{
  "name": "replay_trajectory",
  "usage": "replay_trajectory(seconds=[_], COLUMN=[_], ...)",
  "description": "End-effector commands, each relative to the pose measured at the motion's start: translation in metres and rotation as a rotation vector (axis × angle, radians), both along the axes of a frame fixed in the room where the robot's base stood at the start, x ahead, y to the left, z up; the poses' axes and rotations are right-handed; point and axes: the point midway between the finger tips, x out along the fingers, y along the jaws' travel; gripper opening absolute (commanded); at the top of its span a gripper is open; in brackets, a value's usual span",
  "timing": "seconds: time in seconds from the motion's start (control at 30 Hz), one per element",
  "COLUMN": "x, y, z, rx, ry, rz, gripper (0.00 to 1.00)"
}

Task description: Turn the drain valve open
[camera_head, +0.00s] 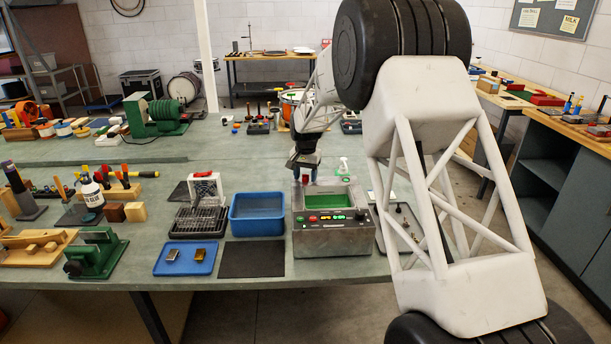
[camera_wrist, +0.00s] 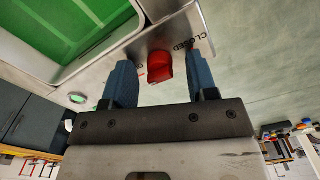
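The drain valve is a red knob (camera_wrist: 160,68) on a metal plate at the tank unit's edge in the wrist view. The word CLOSED is printed to its right, and part of another label shows at its left. My gripper (camera_wrist: 158,60) is open, with one blue finger on each side of the knob. Gaps show between the fingers and the knob; contact is not visible. In the head view my gripper (camera_head: 305,172) is at the back left of the grey tank unit (camera_head: 333,240), which has a green-looking basin (camera_head: 328,196). The knob is hard to make out there.
A blue bin (camera_head: 257,214) stands left of the unit, with a black mat (camera_head: 252,259) in front. A white spray bottle (camera_head: 343,167) is behind the unit, close to my gripper.

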Motion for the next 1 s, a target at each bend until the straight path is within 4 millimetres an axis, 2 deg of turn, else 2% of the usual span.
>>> replay_trajectory(seconds=[0.27, 0.47, 1.0], x=[0.000, 0.000, 0.000], y=[0.000, 0.000, 0.000], z=[0.001, 0.010, 0.071], rx=[0.000, 0.001, 0.000], ry=[0.000, -0.001, 0.000], rz=[0.000, 0.000, 0.000], gripper=[0.53, 0.53, 0.53])
